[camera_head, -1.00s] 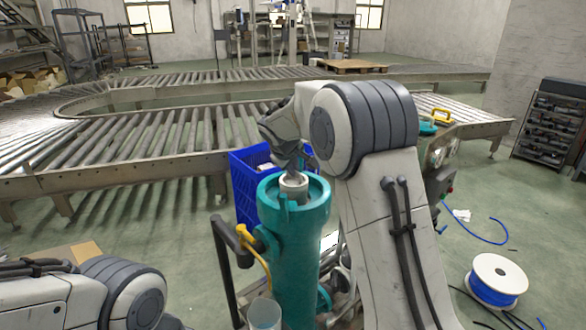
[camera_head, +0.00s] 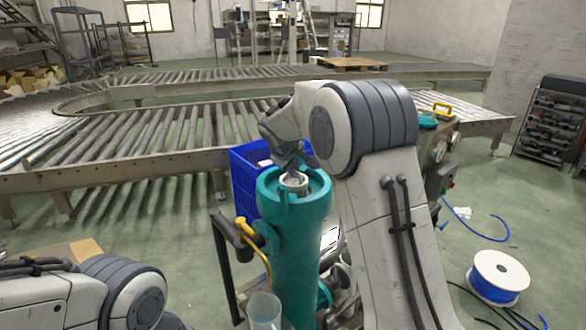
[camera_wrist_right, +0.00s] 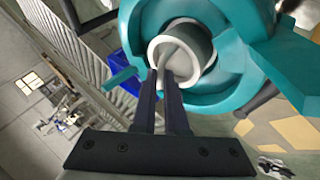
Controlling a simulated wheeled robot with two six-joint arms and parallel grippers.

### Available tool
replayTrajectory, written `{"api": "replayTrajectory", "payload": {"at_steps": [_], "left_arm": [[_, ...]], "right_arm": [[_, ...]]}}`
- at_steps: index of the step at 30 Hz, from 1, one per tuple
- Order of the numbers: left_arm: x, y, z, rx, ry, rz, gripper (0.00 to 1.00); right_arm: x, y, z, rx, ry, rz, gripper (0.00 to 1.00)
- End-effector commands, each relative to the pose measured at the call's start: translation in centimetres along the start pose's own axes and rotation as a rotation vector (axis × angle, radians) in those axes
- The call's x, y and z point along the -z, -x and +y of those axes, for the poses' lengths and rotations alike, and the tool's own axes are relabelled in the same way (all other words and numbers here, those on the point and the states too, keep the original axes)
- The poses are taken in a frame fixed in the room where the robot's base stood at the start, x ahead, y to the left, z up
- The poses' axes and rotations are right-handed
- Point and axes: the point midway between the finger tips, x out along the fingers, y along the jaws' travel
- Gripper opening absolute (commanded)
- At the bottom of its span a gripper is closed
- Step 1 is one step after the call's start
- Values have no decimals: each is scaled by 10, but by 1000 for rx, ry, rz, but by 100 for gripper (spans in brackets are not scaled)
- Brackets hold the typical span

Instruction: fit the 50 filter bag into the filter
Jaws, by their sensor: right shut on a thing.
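The filter (camera_head: 293,245) is a tall teal upright cylinder with an open, notched rim. Its teal rim also fills the top of the right wrist view (camera_wrist_right: 228,85). The white round collar of the filter bag (camera_head: 294,181) is at the filter's mouth; the right wrist view shows it as a pale ring (camera_wrist_right: 203,49) inside the teal rim. My right gripper (camera_wrist_right: 167,76) is shut on the collar's near edge, with the fingers pointing into the mouth. The bag's lower part is hidden inside the filter. My left arm shows at the lower left, its gripper out of view.
A blue crate (camera_head: 243,180) stands behind the filter. A yellow lever (camera_head: 257,243) and a dark rail are at its left. A clear container (camera_head: 264,310) is in front. A roller conveyor (camera_head: 130,140) runs behind. A cable reel (camera_head: 498,278) stands at the right.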

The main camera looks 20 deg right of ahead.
Motion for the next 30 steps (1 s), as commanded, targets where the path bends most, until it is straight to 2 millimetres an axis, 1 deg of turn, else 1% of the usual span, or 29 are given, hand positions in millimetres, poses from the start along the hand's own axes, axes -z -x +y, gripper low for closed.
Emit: {"api": "replayTrajectory", "payload": {"at_steps": [30], "left_arm": [[-1,-24,-2,0,0,0,45]], "right_arm": [[-8,-21,-14,-1,0,1,0]]}}
